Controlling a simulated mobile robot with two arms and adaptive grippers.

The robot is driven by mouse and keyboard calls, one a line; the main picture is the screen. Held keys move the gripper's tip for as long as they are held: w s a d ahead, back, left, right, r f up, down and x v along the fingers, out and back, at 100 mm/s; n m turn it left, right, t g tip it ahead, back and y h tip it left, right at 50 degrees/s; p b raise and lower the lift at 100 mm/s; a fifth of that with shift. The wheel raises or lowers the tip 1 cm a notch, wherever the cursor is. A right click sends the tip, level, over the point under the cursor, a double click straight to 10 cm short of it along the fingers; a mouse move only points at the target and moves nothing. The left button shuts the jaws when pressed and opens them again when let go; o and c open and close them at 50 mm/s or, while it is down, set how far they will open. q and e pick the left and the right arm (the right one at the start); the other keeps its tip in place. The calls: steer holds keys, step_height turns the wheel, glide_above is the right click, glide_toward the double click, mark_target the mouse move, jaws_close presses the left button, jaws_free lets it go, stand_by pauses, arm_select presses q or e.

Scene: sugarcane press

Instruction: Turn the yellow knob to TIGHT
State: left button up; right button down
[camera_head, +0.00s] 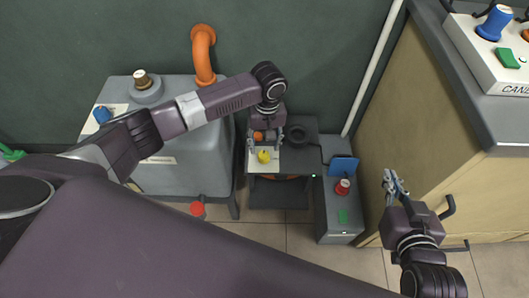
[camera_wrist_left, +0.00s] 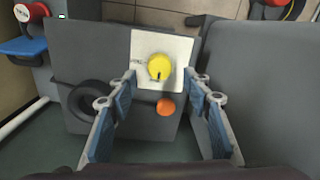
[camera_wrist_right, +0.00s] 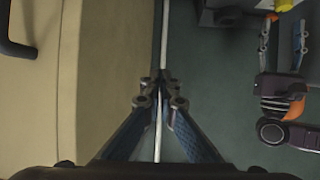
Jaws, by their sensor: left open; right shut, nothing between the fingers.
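The yellow knob (camera_head: 263,156) sits on a white plate (camera_head: 254,167) on a dark low machine. In the left wrist view the knob (camera_wrist_left: 160,67) is round with a small dark mark at its lower edge, and the plate (camera_wrist_left: 185,50) carries small markings that I cannot read. My left gripper (camera_head: 266,142) is open above the machine; in its wrist view the fingers (camera_wrist_left: 165,85) stand apart on either side of the knob, with nothing between them touching. My right gripper (camera_head: 393,180) is shut and empty, away to the right beside the beige cabinet.
An orange ball-like part (camera_wrist_left: 166,107) and a black ring (camera_wrist_left: 90,98) are on the machine by the knob. A grey cabinet (camera_head: 338,215) with a red knob (camera_head: 342,187) stands right of it. A grey tank (camera_head: 190,150) stands left. The beige cabinet (camera_head: 420,130) borders my right arm.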

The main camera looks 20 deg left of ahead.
mark_target(264, 154)
arm_select(q)
step_height(264, 154, down, 5)
steer(key=shift+r+b, duration=0.2)
steer(key=shift+b, duration=0.65)
steer(key=shift+f, duration=0.15)
arm_select(e)
steer(key=w+a+r+t+y, duration=0.1)
steer(key=r+t, duration=0.4)
steer(key=r, duration=0.5)
steer(key=shift+w+a+r+y, duration=0.4)
steer(key=shift+w+a, duration=0.2)
steer(key=shift+w, duration=0.45)
